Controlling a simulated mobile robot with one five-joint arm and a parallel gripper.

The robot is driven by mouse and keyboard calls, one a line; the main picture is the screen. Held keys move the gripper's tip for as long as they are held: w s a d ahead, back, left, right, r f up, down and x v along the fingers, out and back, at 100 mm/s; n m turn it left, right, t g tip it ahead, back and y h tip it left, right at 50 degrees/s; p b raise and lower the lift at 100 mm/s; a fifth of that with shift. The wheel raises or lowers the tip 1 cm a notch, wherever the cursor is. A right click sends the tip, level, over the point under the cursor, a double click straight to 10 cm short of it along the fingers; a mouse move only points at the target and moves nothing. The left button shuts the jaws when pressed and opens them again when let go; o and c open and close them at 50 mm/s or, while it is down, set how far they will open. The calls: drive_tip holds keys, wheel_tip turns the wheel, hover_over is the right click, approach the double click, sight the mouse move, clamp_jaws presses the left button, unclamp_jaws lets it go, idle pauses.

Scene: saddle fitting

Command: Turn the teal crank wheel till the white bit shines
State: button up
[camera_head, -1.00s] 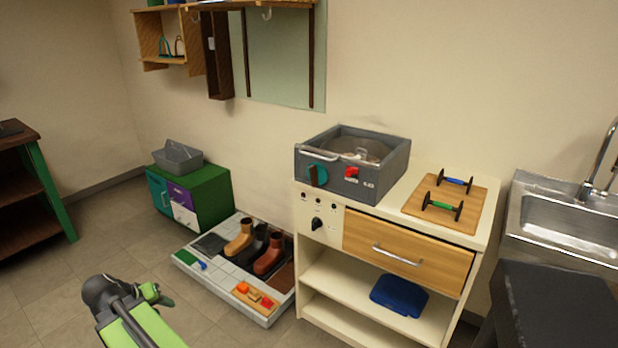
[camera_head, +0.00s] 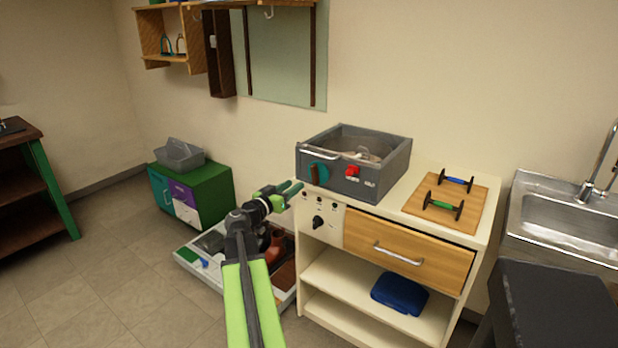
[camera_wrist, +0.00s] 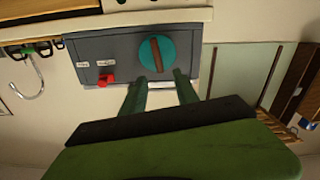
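The teal crank wheel (camera_head: 319,170) is a round disc with a brown bar across it, on the front of a grey box (camera_head: 385,165). In the wrist view the wheel (camera_wrist: 170,48) faces me and its bar stands nearly upright. My gripper (camera_head: 297,190) is just left of and below the wheel in the head view. In the wrist view my gripper (camera_wrist: 158,82) has its two green fingers apart with nothing between them, tips by the wheel's edge; contact cannot be told. Small white patches (camera_wrist: 105,63) sit by a red switch (camera_wrist: 106,81); none visibly glows.
The box stands on a cream cabinet (camera_head: 330,270) with a black knob (camera_head: 318,222) and a wooden drawer (camera_head: 405,250). A wooden board (camera_head: 470,208) with two handles lies to the right. A low tray with boots is behind my arm. Open floor (camera_head: 90,280) lies left.

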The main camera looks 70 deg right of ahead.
sight(316, 174)
drive_tip(key=x, duration=1)
drive_tip(key=shift+d, duration=0.4)
